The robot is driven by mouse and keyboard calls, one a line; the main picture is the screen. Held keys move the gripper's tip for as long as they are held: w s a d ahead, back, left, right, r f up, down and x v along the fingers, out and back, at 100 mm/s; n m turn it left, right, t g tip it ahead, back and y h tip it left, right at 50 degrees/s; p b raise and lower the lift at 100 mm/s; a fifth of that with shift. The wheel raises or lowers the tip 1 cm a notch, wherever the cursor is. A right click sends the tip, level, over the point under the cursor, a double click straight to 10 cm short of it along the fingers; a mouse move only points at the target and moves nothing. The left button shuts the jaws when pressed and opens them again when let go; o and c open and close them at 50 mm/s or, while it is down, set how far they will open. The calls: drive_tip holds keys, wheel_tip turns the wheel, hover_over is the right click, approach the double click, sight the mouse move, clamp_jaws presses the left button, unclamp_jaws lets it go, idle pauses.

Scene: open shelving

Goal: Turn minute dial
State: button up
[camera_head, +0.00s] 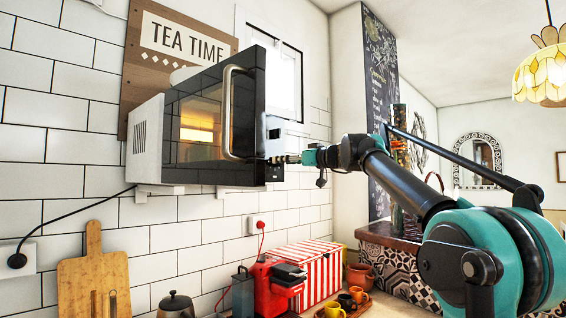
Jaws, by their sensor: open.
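A black-and-white microwave (200,120) is mounted on the tiled wall at the left centre. A warm light shows behind the door window (200,126). The control panel (273,126) is a narrow strip right of the door, seen at a steep angle. The minute dial cannot be made out clearly there; my gripper covers part of the panel. My gripper (281,159) is open at the lower part of the panel, reaching in from the right. Whether it touches the dial cannot be told.
Below stand a red coffee machine (266,285), a red-and-white striped box (318,270) and small cups (347,300). A cutting board (93,275) leans at the left. Free air lies right of the microwave, around my arm.

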drive_tip(key=shift+w+a, duration=0.45)
drive_tip(key=shift+a, duration=0.15)
drive_tip(key=shift+c, duration=0.6)
drive_tip(key=c, duration=1)
